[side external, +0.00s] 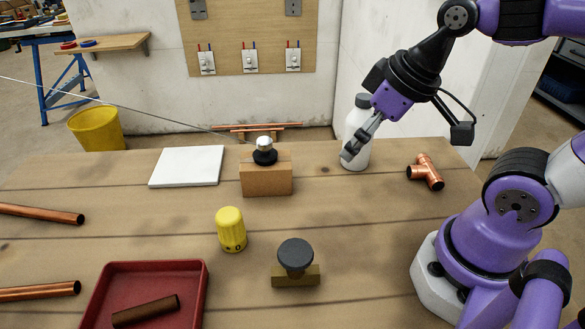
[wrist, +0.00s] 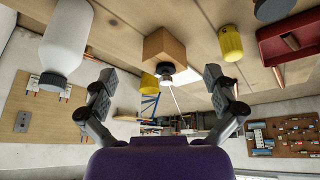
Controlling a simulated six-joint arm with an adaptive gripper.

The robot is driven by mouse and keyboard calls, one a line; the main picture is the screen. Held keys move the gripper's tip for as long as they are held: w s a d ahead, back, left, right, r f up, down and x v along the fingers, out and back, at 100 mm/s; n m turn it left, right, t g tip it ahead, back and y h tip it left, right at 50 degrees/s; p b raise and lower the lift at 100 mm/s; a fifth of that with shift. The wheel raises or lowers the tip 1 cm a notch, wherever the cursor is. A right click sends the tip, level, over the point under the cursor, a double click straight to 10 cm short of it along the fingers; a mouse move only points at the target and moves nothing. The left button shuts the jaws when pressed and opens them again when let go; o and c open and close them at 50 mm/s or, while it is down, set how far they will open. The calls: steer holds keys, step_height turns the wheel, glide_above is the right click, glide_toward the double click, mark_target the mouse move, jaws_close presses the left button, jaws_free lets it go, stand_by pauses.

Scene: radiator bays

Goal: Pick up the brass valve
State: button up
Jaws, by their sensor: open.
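The brass valve (side external: 303,277) stands upright near the front middle of the table in the side view. It has a blocky brass body and a round dark grey handwheel on top. In the wrist view only its dark handwheel (wrist: 270,9) shows, cut off by the top edge; its body is out of frame. My gripper (side external: 352,150) is at the back of the table, well behind and to the right of the valve. Its two fingers are spread with nothing between them in the wrist view (wrist: 160,78).
A white bottle (side external: 358,127) stands close by my gripper. A wooden block (side external: 266,181) carries a black-and-silver knob. A yellow cap (side external: 231,230), red tray (side external: 200,292), white tile (side external: 187,166), copper tee (side external: 427,172) and copper pipes (side external: 40,214) lie around.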

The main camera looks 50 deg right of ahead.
mark_target(285, 263)
steer(key=a+f+n+g+y, duration=0.2)
steer(key=f+n+y, duration=0.1)
steer(key=n, duration=0.1)
steer(key=a+f+n+g+y, duration=0.1)
steer(key=a+f+n+y, duration=0.1)
steer(key=n, duration=0.3)
steer(key=s+a+f+n+g+y, duration=0.1)
steer(key=a+f+n+g+y, duration=0.1)
steer(key=a+f+n+y, duration=0.1)
steer(key=shift+s+f+n+g+y, duration=0.1)
steer(key=shift+f+n+g+y, duration=0.2)
steer(key=shift+f+n+y, duration=0.45)
steer(key=a+n+y, duration=0.2)
steer(key=a, duration=0.1)
steer(key=a+n+y, duration=0.1)
steer(key=a, duration=0.1)
steer(key=shift+w+a+t+y, duration=0.2)
steer(key=shift+w+t+y, duration=0.1)
steer(key=shift+t+y, duration=0.1)
steer(key=x, duration=0.5)
steer(key=shift+w+a+f, duration=0.1)
steer(key=shift+w+f, duration=0.25)
steer(key=shift+f, duration=0.15)
steer(key=c, duration=1.5)
